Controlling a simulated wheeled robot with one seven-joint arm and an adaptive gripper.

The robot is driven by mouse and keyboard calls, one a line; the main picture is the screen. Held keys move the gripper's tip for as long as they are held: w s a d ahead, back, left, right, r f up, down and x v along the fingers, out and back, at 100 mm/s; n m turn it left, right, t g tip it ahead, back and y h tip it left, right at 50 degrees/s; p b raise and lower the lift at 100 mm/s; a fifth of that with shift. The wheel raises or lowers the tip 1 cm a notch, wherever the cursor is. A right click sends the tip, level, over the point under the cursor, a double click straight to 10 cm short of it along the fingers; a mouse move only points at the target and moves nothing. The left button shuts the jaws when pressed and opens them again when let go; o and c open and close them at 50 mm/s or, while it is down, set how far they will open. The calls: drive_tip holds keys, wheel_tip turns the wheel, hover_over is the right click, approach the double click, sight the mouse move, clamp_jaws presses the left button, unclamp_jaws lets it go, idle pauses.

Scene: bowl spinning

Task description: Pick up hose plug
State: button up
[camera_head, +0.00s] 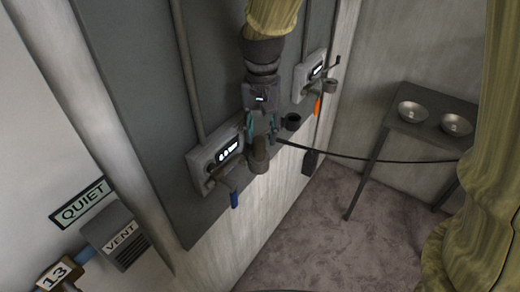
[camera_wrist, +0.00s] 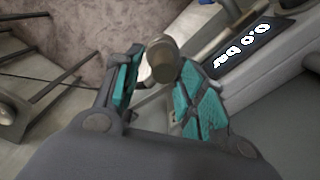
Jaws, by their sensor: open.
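A brown-grey rounded piece (camera_head: 259,157), which may be the hose plug, shows just below my gripper (camera_head: 262,130) in the head view, beside the left gauge box. In the wrist view, the same rounded piece (camera_wrist: 163,62) appears between the tips of my gripper (camera_wrist: 158,75). My gripper's teal-padded fingers are spread apart, one on each side of it. I cannot tell whether either finger touches it. The fingers hide part of its far side and where it attaches.
The left gauge box (camera_head: 204,160) is on the grey wall panel; its display reads 0.0 bar in the wrist view (camera_wrist: 242,50). A second gauge box (camera_head: 306,72) is farther right. A black hose (camera_head: 350,157) runs right toward a table (camera_head: 432,125) with two metal bowls.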

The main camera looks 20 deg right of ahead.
sight(259, 148)
drive_tip(key=shift+w+a+f, duration=0.1)
drive_tip(key=shift+w+f, duration=0.7)
drive_tip(key=shift+f, duration=0.15)
drive_tip(key=shift+s, duration=0.45)
drive_tip(key=shift+s+f+p, duration=0.25)
drive_tip(key=shift+f+p, duration=0.05)
drive_tip(key=shift+p, duration=0.2)
drive_tip(key=f, duration=0.1)
drive_tip(key=w+f+p, duration=0.1)
drive_tip(key=f, duration=0.1)
drive_tip(key=shift+a, duration=0.1)
drive_tip(key=shift+s+f, duration=0.35)
drive_tip(key=shift+f, duration=0.2)
drive_tip(key=shift+w+f, duration=0.1)
drive_tip(key=shift+c, duration=0.2)
drive_tip(key=c, duration=0.9)
